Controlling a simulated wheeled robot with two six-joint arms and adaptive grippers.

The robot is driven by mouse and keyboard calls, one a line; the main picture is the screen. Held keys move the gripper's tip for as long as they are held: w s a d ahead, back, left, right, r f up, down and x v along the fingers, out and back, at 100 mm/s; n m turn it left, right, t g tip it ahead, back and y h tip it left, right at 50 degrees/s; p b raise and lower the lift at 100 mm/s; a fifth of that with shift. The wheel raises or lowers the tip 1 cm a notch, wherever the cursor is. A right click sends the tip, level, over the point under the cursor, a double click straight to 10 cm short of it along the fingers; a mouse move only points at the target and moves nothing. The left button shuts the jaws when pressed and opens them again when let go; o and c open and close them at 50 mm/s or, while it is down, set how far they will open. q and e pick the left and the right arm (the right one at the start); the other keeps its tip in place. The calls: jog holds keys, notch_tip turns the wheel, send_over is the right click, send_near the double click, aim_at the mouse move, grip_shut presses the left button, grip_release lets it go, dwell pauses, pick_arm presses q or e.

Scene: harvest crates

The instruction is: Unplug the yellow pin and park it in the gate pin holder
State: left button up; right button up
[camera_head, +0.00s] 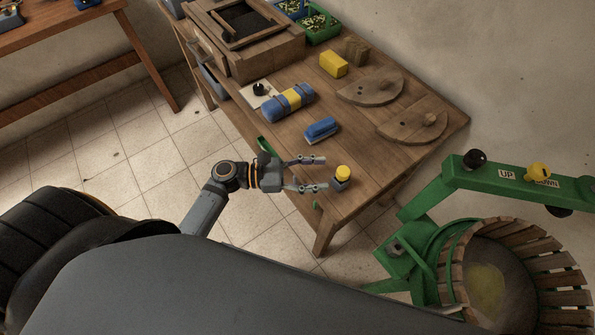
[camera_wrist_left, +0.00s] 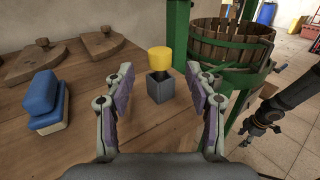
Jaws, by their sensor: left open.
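A yellow-capped pin (camera_head: 343,172) stands upright in a small grey block (camera_head: 340,184) near the table's front right corner. In the left wrist view the yellow cap (camera_wrist_left: 159,60) sits on a dark stem going into the grey block (camera_wrist_left: 160,90). My left gripper (camera_head: 323,173) is open, its fingers pointing at this pin from the left, with nothing held. Another yellow knob (camera_head: 538,171) sits on the green press bar by the "UP" and "Down" labels.
A blue block (camera_head: 321,129), a blue-and-yellow roll (camera_head: 287,102) and wooden half-lids (camera_head: 412,127) lie on the wooden table (camera_head: 365,150). The green press frame (camera_head: 425,200) with its slatted basket (camera_head: 552,255) stands off the table's right end. Tiled floor lies below.

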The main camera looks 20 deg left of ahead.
pick_arm(q)
jog(key=v, duration=0.5)
jog(key=shift+a, duration=0.1)
dwell(0.6)
